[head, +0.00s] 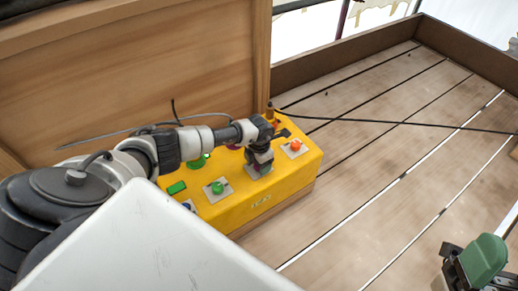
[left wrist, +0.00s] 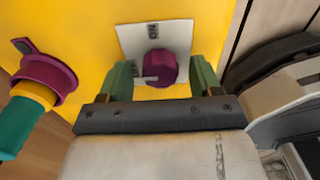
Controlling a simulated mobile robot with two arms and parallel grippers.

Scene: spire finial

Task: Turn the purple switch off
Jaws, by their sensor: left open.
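The purple switch (left wrist: 160,67) is a round ribbed knob on a white plate (left wrist: 133,42) in the left wrist view. The plate has an ON label above the knob and another label, partly hidden, at its left. A pale mark shows at the knob's lower left. My left gripper (left wrist: 163,82) is open, with a green finger on either side of the knob; I cannot tell whether they touch it. In the head view my left gripper (head: 261,163) points down at the yellow box (head: 237,211) and mostly hides the purple switch. My right gripper (head: 477,265) is partly visible at lower right.
The box also carries a green knob (head: 217,187), an orange knob (head: 295,145) and a green block (head: 176,187). A purple, yellow and teal fixture (left wrist: 45,85) stands left of the switch. A wooden panel (head: 130,70) rises behind. The plank floor (head: 375,160) at right is mostly clear.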

